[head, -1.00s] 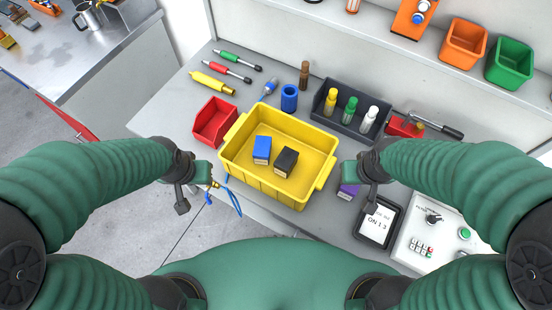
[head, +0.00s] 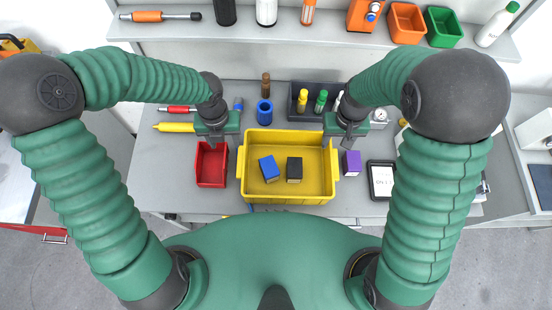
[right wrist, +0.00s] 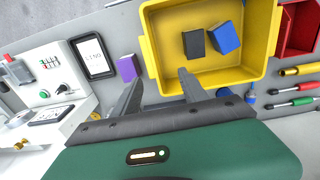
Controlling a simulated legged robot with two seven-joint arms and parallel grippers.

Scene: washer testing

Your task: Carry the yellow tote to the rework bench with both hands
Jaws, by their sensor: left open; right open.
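The yellow tote (head: 318,186) sits on the grey bench, with a blue box (head: 269,168) and a black box (head: 294,169) in it. My right gripper (head: 345,142) is open above the tote's upper right corner. In the right wrist view the open fingers of my right gripper (right wrist: 158,92) point toward the tote's rim (right wrist: 152,50). I cannot tell whether either gripper touches the tote. Which surface is the rework bench is not clear from these frames.
A red bin (head: 212,165) stands left of the tote, and a purple box (head: 351,163) stands right of it. A dark tray (head: 293,107) with bottles and a blue cylinder (head: 264,110) stand behind. A tablet (head: 381,179) lies further right. A shelf (head: 290,22) runs along the back.

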